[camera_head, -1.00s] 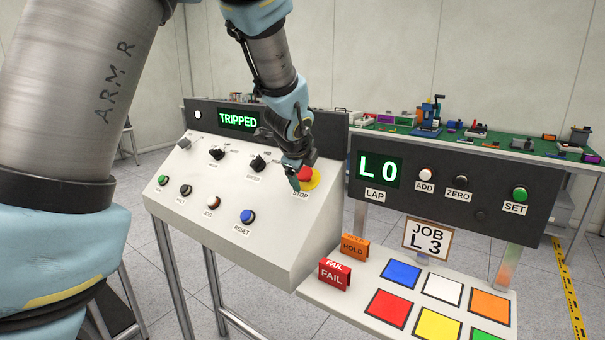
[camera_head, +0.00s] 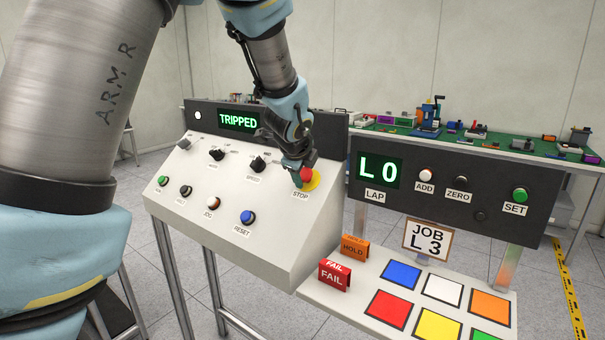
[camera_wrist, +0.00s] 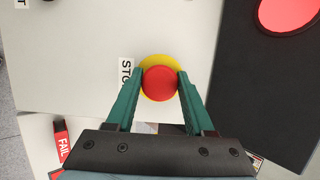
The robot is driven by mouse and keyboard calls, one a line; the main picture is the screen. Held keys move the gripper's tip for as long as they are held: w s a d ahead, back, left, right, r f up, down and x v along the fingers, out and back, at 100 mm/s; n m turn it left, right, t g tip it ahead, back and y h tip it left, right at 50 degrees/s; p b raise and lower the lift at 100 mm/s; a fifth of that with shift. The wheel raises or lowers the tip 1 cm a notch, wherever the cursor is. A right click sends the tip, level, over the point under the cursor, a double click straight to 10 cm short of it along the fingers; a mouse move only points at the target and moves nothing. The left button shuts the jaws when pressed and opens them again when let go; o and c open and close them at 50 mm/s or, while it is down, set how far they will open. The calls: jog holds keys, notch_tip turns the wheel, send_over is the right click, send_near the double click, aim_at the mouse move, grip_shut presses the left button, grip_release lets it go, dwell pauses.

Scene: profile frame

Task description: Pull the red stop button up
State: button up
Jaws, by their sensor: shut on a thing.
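The red stop button (camera_head: 306,174) sits on a yellow disc (camera_head: 313,184) at the right end of the white sloped panel, by the label STOP. In the wrist view the red button (camera_wrist: 159,84) lies between the two green fingers of my gripper (camera_wrist: 158,80), one at its left and one at its right, both against its sides. My gripper (camera_head: 297,180) is shut on the button; in the head view it hides the button's left part. The display (camera_head: 238,121) above the panel reads TRIPPED.
The sloped panel also carries a blue RESET button (camera_head: 248,217), dark knobs (camera_head: 257,164) and other small buttons. To the right stands a dark box with a display (camera_head: 380,171) reading L 0. Red FAIL (camera_head: 334,277) and orange HOLD (camera_head: 354,248) blocks stand below it.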

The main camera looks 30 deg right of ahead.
grip_shut()
jog(key=shift+s+a+r, duration=0.1)
jog(key=shift+a+r, duration=0.15)
jog(key=shift+r, duration=0.05)
dwell(0.4)
jog(key=o, duration=1.2)
grip_release()
jog(key=shift+s+r, duration=0.1)
